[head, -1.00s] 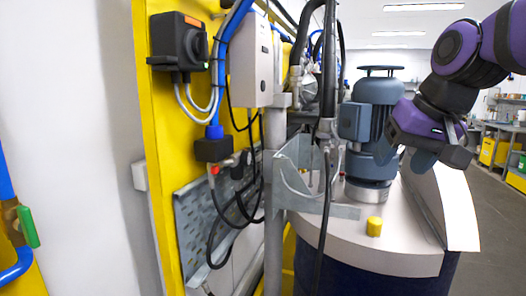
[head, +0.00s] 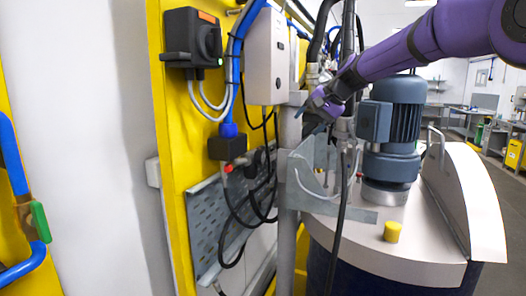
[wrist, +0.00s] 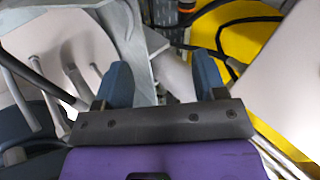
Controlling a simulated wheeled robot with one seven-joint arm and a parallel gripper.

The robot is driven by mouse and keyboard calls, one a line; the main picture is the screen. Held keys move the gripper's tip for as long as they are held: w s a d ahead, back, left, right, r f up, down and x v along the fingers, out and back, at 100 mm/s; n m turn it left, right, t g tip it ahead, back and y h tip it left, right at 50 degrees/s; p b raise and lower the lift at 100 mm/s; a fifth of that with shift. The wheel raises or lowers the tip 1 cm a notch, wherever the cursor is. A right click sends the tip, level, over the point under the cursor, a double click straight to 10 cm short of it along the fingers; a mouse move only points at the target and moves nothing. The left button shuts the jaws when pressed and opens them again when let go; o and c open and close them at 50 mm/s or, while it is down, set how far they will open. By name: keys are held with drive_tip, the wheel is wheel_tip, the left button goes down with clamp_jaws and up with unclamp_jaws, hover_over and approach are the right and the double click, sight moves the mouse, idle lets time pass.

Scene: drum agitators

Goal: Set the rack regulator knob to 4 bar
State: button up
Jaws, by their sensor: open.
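A small dark fitting (head: 257,162), which may be the rack regulator, sits beside a red button (head: 229,168) on the yellow panel in the head view. Its scale and setting are too small to read. My gripper (head: 309,124) is in front of the grey post, up and to the right of that fitting and apart from it. In the wrist view my gripper (wrist: 162,82) shows two blue fingers spread apart with nothing between them. I cannot make out a regulator knob for certain in the wrist view.
A grey post (head: 288,190) and metal bracket (head: 325,160) stand between panel and drum. Black hoses (head: 345,200) hang close to my gripper. The drum lid (head: 350,235) carries a blue-grey motor (head: 398,125) and a yellow cap (head: 392,232). A white box (head: 267,60) is above left.

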drive_tip(key=m+y, duration=0.1)
drive_tip(key=y, duration=0.1)
approach(264, 148)
drive_tip(key=x, duration=1.1)
drive_tip(key=shift+d, duration=0.1)
drive_tip(key=c, duration=0.9)
drive_tip(key=shift+g, duration=0.3)
